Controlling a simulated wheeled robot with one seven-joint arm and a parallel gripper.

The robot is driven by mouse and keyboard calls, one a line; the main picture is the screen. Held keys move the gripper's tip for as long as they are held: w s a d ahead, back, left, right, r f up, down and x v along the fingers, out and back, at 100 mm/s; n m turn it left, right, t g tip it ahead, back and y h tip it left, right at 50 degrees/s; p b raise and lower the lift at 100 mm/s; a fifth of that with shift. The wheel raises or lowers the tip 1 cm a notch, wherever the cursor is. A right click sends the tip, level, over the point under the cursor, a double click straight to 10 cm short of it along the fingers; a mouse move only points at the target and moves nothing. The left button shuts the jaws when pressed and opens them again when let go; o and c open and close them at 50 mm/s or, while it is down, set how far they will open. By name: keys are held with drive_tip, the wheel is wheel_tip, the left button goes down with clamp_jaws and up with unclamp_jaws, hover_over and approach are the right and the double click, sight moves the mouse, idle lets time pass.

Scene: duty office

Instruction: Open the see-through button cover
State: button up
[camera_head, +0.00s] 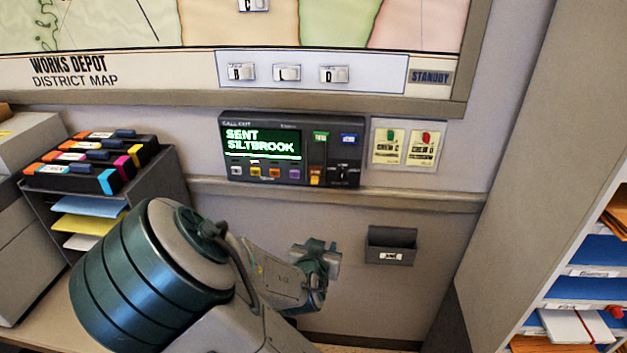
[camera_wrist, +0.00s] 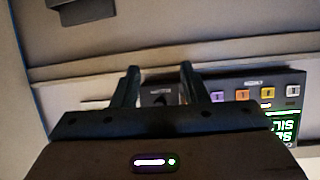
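The call unit (camera_head: 290,150) is a dark wall panel with a green-lit screen reading "SENT SILTBROOK", a row of coloured buttons and switches on its right part. I cannot make out the see-through button cover for certain; an orange piece (camera_head: 316,178) and a dark lever or knob (camera_head: 344,172) sit at the panel's lower right. My gripper (camera_wrist: 158,78) is open, its two fingers apart with nothing between them. In the wrist view the panel (camera_wrist: 232,88) appears upside down beyond the fingers. In the head view my gripper (camera_head: 322,262) is below the panel, apart from it.
A wall ledge (camera_head: 430,200) runs under the panel. A small grey wall bin (camera_head: 391,247) hangs at lower right. Two crew cards (camera_head: 405,147) are right of the panel. A file rack (camera_head: 150,195) stands left, and a shelf unit (camera_head: 545,180) stands right.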

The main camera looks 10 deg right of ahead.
sight(314, 181)
drive_tip(key=w+a+r+n+t, duration=0.25)
drive_tip(key=r+t, duration=0.25)
drive_tip(key=r, duration=0.4)
drive_tip(key=shift+m, duration=0.45)
drive_tip(key=p+x, duration=0.1)
drive_tip(key=x, duration=0.3)
drive_tip(key=p+x, duration=0.1)
drive_tip(key=x, duration=0.3)
drive_tip(key=p+x, duration=0.1)
drive_tip(key=x, duration=0.3)
drive_tip(key=shift+w+f, duration=0.3)
drive_tip(key=shift+f, duration=0.05)
